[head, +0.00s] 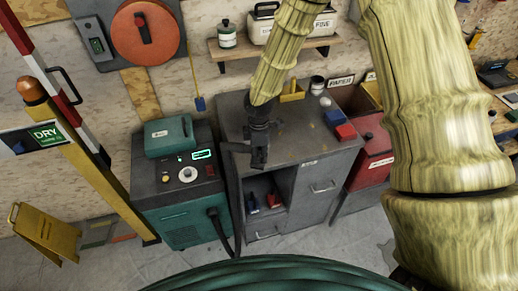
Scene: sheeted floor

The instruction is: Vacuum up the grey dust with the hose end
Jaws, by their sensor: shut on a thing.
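My gripper (258,156) is dark and hangs from my arm in front of the grey cabinet. It is shut on the dark hose end (235,148), which is small and partly hidden here. The dark hose (217,226) leaves the front of the teal-and-grey vacuum unit (185,228) and drops toward the floor. A dark strand rises beside the cabinet toward my gripper. A faint grey patch (388,250) on the floor at the right may be the grey dust; my arm hides part of that area.
A yellow folding sign (42,232) and a yellow post (90,160) stand at the left. Sheeted floor (345,242) shows in front.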

